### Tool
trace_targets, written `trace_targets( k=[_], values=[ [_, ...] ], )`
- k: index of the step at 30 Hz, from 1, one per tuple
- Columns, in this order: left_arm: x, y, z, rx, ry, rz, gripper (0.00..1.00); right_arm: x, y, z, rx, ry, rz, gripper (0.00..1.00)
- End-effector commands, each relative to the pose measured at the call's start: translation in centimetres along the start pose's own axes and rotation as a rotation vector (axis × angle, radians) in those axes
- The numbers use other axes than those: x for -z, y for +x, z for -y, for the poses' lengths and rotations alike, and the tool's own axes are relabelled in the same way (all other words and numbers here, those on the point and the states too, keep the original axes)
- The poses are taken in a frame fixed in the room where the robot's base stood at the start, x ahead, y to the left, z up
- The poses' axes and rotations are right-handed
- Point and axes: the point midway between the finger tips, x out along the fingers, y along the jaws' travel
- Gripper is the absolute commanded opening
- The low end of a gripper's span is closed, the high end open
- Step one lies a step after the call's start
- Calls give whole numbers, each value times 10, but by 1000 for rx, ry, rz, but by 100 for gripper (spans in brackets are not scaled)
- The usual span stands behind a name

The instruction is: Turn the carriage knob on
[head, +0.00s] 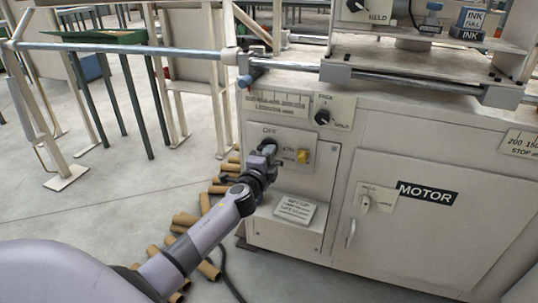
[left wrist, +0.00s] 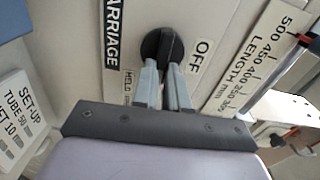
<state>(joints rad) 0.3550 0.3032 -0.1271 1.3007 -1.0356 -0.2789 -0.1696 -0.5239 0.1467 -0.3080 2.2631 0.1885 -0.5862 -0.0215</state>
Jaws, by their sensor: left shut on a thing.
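The carriage knob (left wrist: 161,44) is round and black, on the pale front panel of the winder. A CARRIAGE label (left wrist: 116,35) is on one side of it and an OFF label (left wrist: 200,56) on the other in the left wrist view. My left gripper (head: 268,150) reaches the panel in the head view, and its two grey fingers (left wrist: 164,72) are shut on the knob's raised grip. In the head view the gripper mostly hides the knob. I cannot tell which label the knob points to. My right gripper is not in view.
A yellow knob (head: 304,156) is close to the right of my left gripper. A black selector knob (head: 322,117) and a motor knob (head: 365,204) are on the same cabinet. Cardboard tubes (head: 187,219) lie on the floor. A metal rail (head: 140,50) runs above.

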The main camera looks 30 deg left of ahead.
Motion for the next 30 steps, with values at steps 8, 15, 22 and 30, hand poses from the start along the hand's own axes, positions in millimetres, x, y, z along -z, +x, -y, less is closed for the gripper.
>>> trace_targets(
  k=[8, 15, 22, 30],
  values=[
    [0, 0, -2, -2, 57, 1, 0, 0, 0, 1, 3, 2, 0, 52],
    [0, 0, -2, -2, 65, 1, 0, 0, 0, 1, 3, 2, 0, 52],
    [0, 0, -2, -2, 66, 1, 29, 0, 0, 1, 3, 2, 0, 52],
    [0, 0, -2, -1, 62, 0, 38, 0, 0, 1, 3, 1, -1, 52]
  ],
)
